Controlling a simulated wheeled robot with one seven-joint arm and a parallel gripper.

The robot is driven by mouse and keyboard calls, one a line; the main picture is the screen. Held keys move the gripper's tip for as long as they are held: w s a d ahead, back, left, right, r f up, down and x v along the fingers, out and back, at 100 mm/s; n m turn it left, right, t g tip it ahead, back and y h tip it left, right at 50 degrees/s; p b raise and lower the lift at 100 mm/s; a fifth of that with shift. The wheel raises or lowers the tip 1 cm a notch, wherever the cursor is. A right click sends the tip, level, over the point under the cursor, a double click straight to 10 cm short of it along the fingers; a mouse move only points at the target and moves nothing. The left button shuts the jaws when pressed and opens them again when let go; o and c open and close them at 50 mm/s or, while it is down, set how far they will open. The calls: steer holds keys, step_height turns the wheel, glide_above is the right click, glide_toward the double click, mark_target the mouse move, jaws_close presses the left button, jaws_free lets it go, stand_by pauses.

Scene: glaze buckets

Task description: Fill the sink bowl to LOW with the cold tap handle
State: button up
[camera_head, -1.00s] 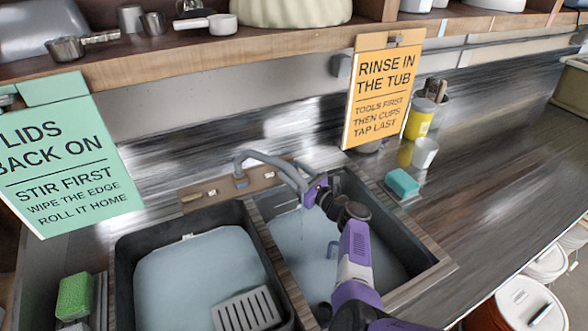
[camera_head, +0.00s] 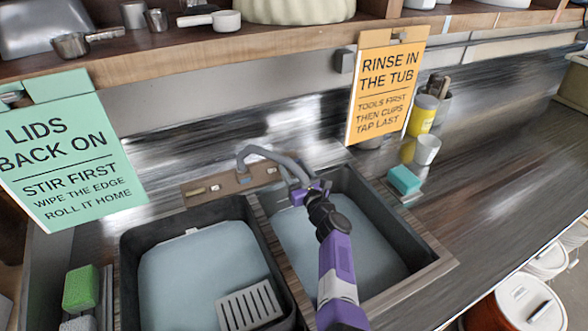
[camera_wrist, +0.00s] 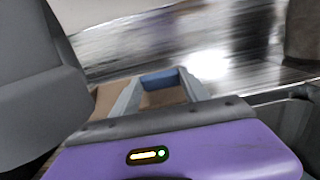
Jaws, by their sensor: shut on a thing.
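The wooden tap panel (camera_head: 228,182) stands behind the two bowls, with a curved grey spout (camera_head: 262,151) that bends toward the right bowl. My gripper (camera_head: 284,165) reaches the right end of this panel. In the wrist view its grey fingers (camera_wrist: 160,92) close in on a blue part (camera_wrist: 160,77), which looks like the cold tap handle. The right sink bowl (camera_head: 412,252) has a pale blue-grey surface inside, partly hidden by my arm. I cannot make out a LOW mark or a water stream now.
The left bowl (camera_head: 130,262) holds a similar pale surface and a slotted grey rack (camera_head: 250,307). A teal sponge (camera_head: 404,180), a white cup (camera_head: 427,149) and a yellow container (camera_head: 422,115) stand to the right. An orange sign (camera_head: 385,88) hangs above.

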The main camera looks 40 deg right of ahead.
steer(key=o, duration=1.4)
steer(key=shift+s, duration=0.1)
steer(key=p+v, duration=0.3)
steer(key=v, duration=0.4)
steer(key=shift+s+a+p, duration=0.1)
steer(key=shift+s+p, duration=0.15)
steer(key=shift+p, duration=0.15)
